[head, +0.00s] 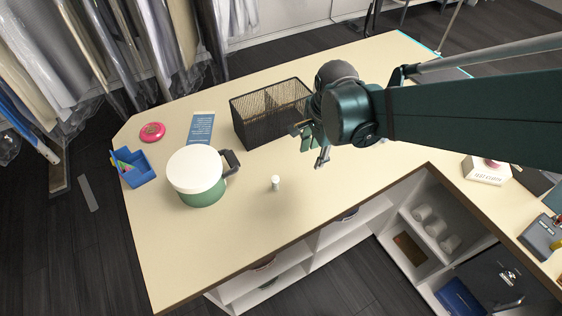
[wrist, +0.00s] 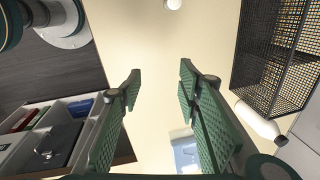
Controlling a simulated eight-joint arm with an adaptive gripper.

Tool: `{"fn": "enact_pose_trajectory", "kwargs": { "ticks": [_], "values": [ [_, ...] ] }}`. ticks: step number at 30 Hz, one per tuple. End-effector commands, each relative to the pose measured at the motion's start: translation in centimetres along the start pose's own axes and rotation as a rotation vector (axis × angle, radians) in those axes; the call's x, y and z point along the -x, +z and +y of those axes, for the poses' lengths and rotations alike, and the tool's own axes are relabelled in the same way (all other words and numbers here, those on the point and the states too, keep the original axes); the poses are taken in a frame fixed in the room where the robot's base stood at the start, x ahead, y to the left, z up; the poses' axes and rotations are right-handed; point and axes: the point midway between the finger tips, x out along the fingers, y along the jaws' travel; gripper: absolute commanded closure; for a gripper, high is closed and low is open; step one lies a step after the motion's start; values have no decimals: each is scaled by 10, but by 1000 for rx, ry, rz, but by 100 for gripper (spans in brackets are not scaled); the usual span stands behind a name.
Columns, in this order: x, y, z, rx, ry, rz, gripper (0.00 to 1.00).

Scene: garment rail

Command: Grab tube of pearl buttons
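A small white upright tube (head: 275,183), which looks like the tube of pearl buttons, stands on the cream table (head: 330,200). It is right of a green pot with a white lid (head: 197,178). In the wrist view the tube's white top (wrist: 173,4) shows at the upper edge, beyond the fingertips. My gripper (head: 314,146) hangs over the table, to the right of and farther back than the tube. In the wrist view my gripper (wrist: 160,82) has its two green fingers spread apart, with nothing held between them.
A black mesh basket (head: 268,118) stands close to my gripper, also at right in the wrist view (wrist: 275,50). A blue tray (head: 133,170), pink disc (head: 152,132) and blue card (head: 201,128) lie at left. Table around the tube is clear; its front edge is nearby.

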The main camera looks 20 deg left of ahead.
Motion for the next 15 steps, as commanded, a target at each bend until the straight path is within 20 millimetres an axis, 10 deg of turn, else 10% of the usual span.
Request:
{"fn": "enact_pose_trajectory", "kwargs": {
  "ticks": [15],
  "values": [
    [-74,79,-34,-247,122,-10,66]
  ]
}}
